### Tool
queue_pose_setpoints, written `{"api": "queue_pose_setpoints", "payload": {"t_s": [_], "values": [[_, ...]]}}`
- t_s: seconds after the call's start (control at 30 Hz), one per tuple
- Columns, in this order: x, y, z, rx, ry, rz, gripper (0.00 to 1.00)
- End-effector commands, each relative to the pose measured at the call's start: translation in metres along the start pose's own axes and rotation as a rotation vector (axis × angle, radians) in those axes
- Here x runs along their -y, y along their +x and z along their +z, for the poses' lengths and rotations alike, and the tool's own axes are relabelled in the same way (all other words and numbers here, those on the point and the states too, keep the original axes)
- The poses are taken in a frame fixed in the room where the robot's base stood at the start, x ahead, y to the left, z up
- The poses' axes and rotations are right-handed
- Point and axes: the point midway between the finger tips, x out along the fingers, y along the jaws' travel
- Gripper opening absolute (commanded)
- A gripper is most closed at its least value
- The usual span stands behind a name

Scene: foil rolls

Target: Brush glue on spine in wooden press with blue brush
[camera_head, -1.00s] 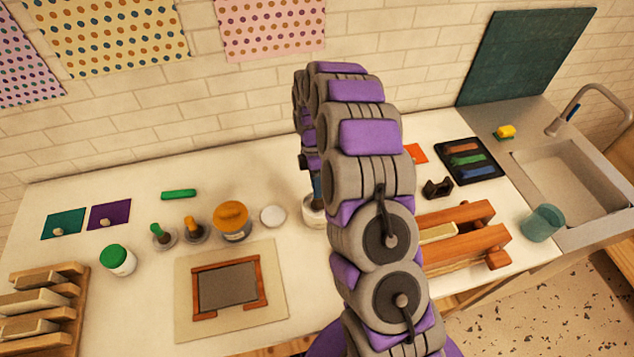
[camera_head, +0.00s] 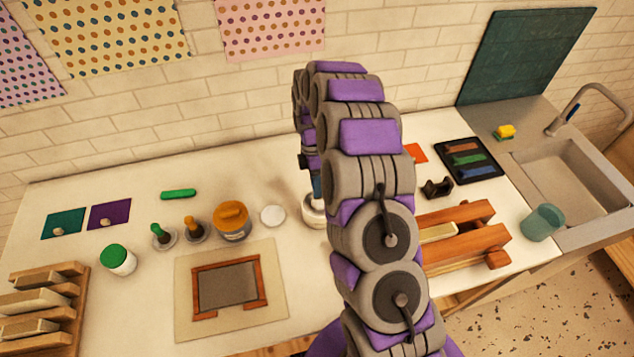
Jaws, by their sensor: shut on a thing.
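The wooden press (camera_head: 476,239) lies on the right of the white table, partly behind my arm. A pale book block (camera_head: 437,233) sits between its beams. My gripper (camera_head: 310,165) points down left of the arm's bend, small and partly hidden by my arm links. It is shut on the blue brush (camera_head: 317,187), of which only a short blue stretch of handle shows. The brush stands over a white jar (camera_head: 312,212), its lower end hidden in or behind the jar. The jar's right side is covered by my arm.
A white lid (camera_head: 272,215) lies left of the jar, beside an orange-lidded jar (camera_head: 232,221). Green and orange brushes (camera_head: 192,230) stand in holders. A wood-framed board (camera_head: 228,288) lies in front. A tray (camera_head: 468,158), a cup (camera_head: 542,222) and a sink (camera_head: 572,180) are right.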

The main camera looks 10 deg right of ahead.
Motion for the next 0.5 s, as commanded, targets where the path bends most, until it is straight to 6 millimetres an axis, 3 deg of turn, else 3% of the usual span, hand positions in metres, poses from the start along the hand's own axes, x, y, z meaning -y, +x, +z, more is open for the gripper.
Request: {"api": "queue_pose_setpoints", "payload": {"t_s": [0.5], "values": [[0.013, -0.037, 0.000, 0.000, 0.000, 0.006, 0.03]]}}
